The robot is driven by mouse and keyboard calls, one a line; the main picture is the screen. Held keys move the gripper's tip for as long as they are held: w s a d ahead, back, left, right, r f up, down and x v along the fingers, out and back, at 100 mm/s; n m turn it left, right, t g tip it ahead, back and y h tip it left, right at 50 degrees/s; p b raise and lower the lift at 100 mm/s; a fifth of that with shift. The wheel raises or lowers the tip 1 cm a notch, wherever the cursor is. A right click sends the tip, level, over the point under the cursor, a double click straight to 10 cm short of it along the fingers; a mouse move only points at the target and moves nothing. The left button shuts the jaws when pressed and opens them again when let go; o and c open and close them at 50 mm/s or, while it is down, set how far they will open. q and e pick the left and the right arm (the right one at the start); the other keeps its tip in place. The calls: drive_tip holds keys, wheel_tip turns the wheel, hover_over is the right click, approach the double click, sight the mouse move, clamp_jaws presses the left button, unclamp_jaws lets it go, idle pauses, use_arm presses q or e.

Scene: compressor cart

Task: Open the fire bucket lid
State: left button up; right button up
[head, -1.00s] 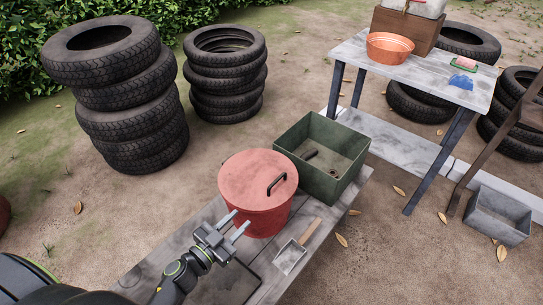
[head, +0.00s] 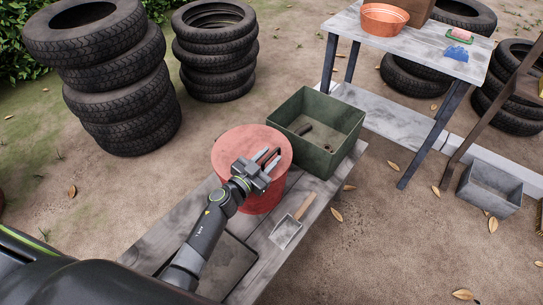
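The red fire bucket (head: 266,200) stands on a grey wooden bench. Its round red lid (head: 236,144) lies flat on top and looks closed. My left gripper (head: 269,155) is over the right part of the lid, at the dark handle. Its two fingers are apart, and the handle is mostly hidden by them, so I cannot tell whether they touch it. My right gripper is not in view.
A green open box (head: 344,147) with dark items inside stands close behind the bucket, to the right. A small scoop (head: 286,232) lies on the bench (head: 262,267) in front. Tyre stacks (head: 113,90) stand behind. A table (head: 420,50) is at the back right.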

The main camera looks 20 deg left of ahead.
use_arm(q)
drive_tip(key=shift+w+d, duration=0.25)
drive_tip(key=shift+w, duration=0.55)
clamp_jaws()
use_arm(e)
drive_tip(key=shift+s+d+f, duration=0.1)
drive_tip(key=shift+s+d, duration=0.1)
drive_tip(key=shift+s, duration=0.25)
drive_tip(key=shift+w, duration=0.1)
